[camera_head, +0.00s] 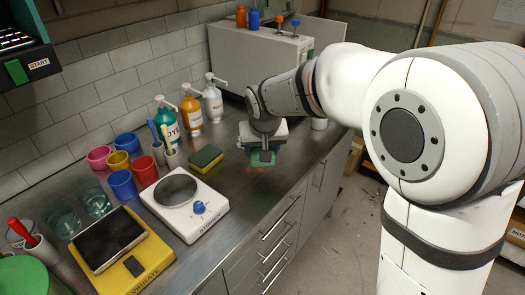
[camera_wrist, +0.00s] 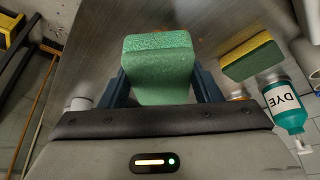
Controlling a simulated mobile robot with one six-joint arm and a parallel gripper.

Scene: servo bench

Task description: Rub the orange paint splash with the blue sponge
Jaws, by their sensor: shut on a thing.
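My gripper (camera_head: 262,157) is shut on a green sponge (camera_wrist: 160,68), held between its two dark blue fingers low over the metal bench top. The sponge also shows below the gripper in the head view (camera_head: 261,162). It looks green rather than blue, and I see no separate blue sponge. A faint orange mark, probably the paint splash (camera_head: 258,168), shows on the bench just at the sponge's lower edge. In the wrist view a trace of orange (camera_wrist: 131,36) shows just beyond the sponge, which hides the rest. I cannot tell whether the sponge touches the bench.
A yellow and green sponge (camera_head: 206,159) lies left of my gripper. Pump bottles, including a teal DYE bottle (camera_head: 167,122), stand behind it. A white stirrer (camera_head: 185,204), a yellow vibrating plate (camera_head: 122,255) and several cups fill the left. The bench's front edge is close on the right.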

